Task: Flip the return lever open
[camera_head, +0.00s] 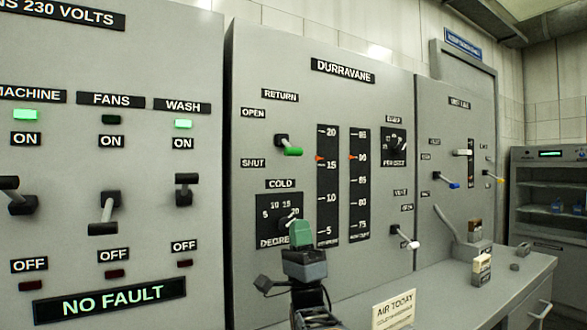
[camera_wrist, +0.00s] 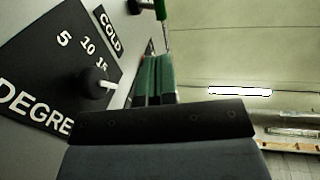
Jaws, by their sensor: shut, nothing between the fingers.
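The return lever (camera_head: 292,151) has a dark hub and a green tip. It sits under the RETURN label on the DURRAVANE panel, between the OPEN label (camera_head: 253,113) above and the SHUT label (camera_head: 253,163) below. Its tip points down and to the right, towards the SHUT side. In the wrist view its green handle (camera_wrist: 160,10) shows at the top edge, partly cut off. My gripper (camera_head: 301,232) has green fingers and is shut and empty. It is below the lever, apart from it, in front of the COLD dial. Its closed fingers also show in the wrist view (camera_wrist: 154,78).
The COLD dial (camera_wrist: 93,84) is close beside my gripper. Two vertical gauges (camera_head: 328,185) stand right of the lever. A white-tipped lever (camera_head: 405,238) is lower right. A counter with a sign (camera_head: 394,309) and small blocks runs along the right. Space before the lever looks clear.

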